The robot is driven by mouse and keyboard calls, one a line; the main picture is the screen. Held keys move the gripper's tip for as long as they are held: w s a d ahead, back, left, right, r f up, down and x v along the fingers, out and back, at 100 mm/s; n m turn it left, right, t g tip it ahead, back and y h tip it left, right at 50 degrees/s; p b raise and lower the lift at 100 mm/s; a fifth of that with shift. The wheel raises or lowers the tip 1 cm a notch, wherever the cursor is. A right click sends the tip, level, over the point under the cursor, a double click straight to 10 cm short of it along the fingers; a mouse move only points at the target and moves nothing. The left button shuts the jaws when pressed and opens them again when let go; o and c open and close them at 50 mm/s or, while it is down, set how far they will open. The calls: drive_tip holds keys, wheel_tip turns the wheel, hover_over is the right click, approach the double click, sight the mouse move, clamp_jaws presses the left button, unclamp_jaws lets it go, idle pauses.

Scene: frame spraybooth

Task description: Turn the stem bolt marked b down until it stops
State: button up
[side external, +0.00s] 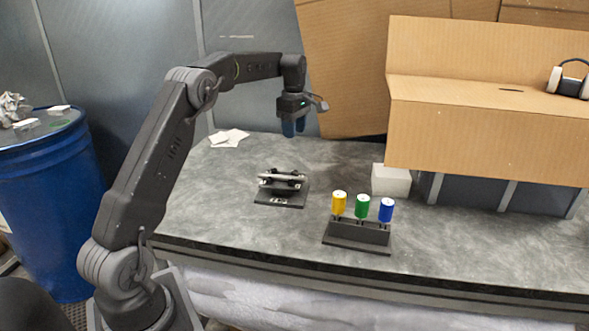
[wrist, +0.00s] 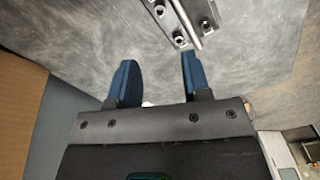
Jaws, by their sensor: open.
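A small dark fixture (side external: 281,199) sits on the grey bench, with a silver bar or tube across its top and a small pale label on its front edge. In the wrist view the fixture's plate (wrist: 198,8) shows at the top edge, partly cut off, with several round bolt heads (wrist: 180,40) beside the silver bar (wrist: 187,20). I cannot read which bolt is marked b. My gripper (side external: 294,128), with blue fingers, hangs pointing down above the bench, behind and higher than the fixture. In the wrist view its fingers (wrist: 157,75) are apart with nothing between them.
A dark stand (side external: 357,238) holds yellow (side external: 339,203), green (side external: 362,207) and blue (side external: 386,210) cylinders, right of the fixture. A white block (side external: 391,180) and a large cardboard box (side external: 480,130) stand behind at right. White papers (side external: 229,138) lie at the back. Bench around the fixture is clear.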

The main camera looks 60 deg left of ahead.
sight(295, 175)
wheel_tip(295, 175, down, 13)
drive_tip(key=shift+d+f, duration=0.1)
drive_tip(key=shift+f, duration=0.05)
drive_tip(key=shift+c, duration=0.2)
clamp_jaws()
idle(0.4)
